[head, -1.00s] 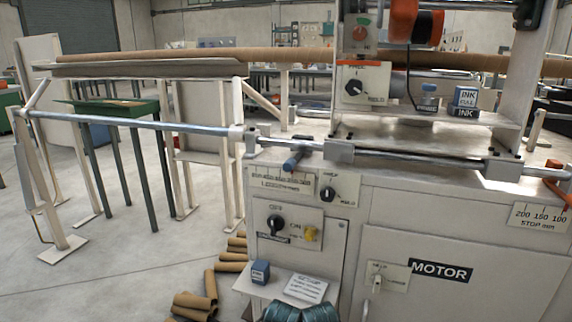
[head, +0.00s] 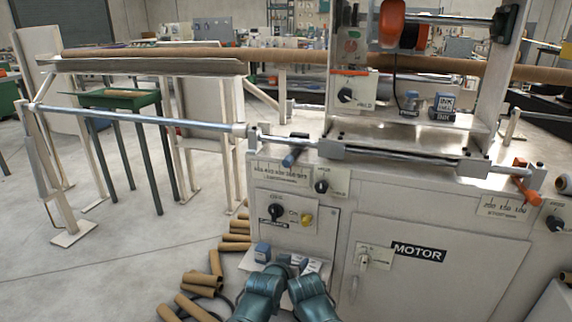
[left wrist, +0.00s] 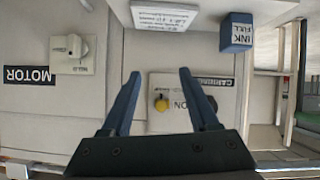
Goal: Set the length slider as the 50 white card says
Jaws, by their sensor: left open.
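The white card (head: 312,266) lies on the small front shelf, partly hidden by my teal arm. It also shows in the left wrist view (left wrist: 165,15), upside down and unreadable. My left gripper (left wrist: 160,75) is open and empty, with the panel's yellow knob (left wrist: 161,103) seen between its blue fingers. In the head view its fingers cannot be made out. My right gripper is not seen.
A blue ink box (left wrist: 237,32) stands beside the card. An orange lever (head: 525,185) sits at the rail's right end, above a stop plate (head: 502,207). Cardboard tubes (head: 202,285) lie on the floor at left.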

